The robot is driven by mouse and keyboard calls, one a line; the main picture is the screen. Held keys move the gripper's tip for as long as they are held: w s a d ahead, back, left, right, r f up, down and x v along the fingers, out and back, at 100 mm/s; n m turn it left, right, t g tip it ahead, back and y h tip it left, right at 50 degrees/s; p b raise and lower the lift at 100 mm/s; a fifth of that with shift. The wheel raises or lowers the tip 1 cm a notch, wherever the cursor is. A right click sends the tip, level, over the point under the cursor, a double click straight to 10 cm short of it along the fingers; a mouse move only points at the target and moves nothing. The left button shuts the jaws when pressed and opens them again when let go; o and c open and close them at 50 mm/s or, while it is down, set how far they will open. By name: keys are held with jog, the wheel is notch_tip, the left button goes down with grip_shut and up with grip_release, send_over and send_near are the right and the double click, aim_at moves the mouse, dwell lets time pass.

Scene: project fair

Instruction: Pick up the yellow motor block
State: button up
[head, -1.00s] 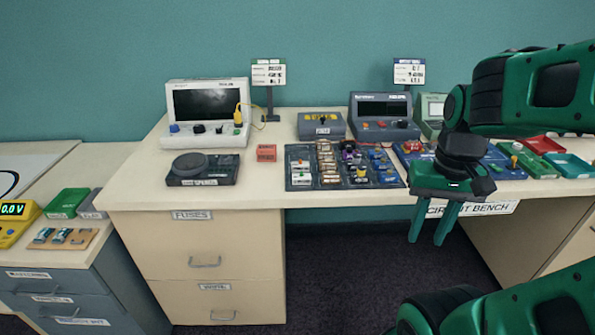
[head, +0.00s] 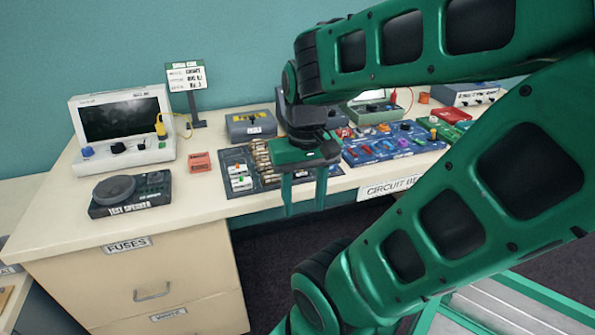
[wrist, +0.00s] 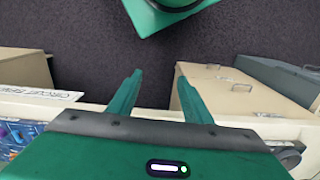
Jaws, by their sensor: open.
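I cannot make out the yellow motor block for sure in either current view. My gripper (head: 304,207) is open and empty, fingers pointing down, in front of the bench edge. In the head view it covers the right part of a dark component board (head: 233,157), which holds several small parts; a block there would be hidden. The wrist view shows both fingers (wrist: 160,80) apart with only dark floor and bench fronts between and beyond them. A yellow plug-like piece (head: 160,127) with a wire is at the right side of the screen unit.
The bench (head: 75,240) bears a screen unit (head: 120,150), a black test speaker (head: 131,193), a red box (head: 200,162), a grey unit (head: 250,126) and a blue board (head: 385,145). My arm covers much of the right side. Dark floor lies before the bench.

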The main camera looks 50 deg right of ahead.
jog(key=w+d+r+m, duration=0.1)
jog(key=w+d+m, duration=0.3)
jog(key=d+m, duration=0.1)
jog(key=w+d+r+m, duration=0.2)
jog(key=w+d+m, duration=0.3)
jog(key=m, duration=0.1)
jog(key=w+d+r+m, duration=0.2)
jog(key=w+d+m, duration=0.2)
jog(key=d+m, duration=0.1)
jog(key=shift+w+d+m, duration=0.2)
jog(key=shift+w+m, duration=0.2)
jog(key=shift+m, duration=0.2)
jog(key=shift+d+f, duration=0.1)
jog(key=shift+f, duration=0.25)
notch_tip(320, 180, down, 5)
jog(key=shift+r, duration=0.15)
jog(key=shift+s+d+f, duration=0.1)
jog(key=shift+f, duration=1.25)
jog(key=shift+s+d+f, duration=0.1)
jog(key=shift+f, duration=1.2)
jog(key=shift+c, duration=0.3)
grip_shut()
jog(key=shift+r, duration=0.1)
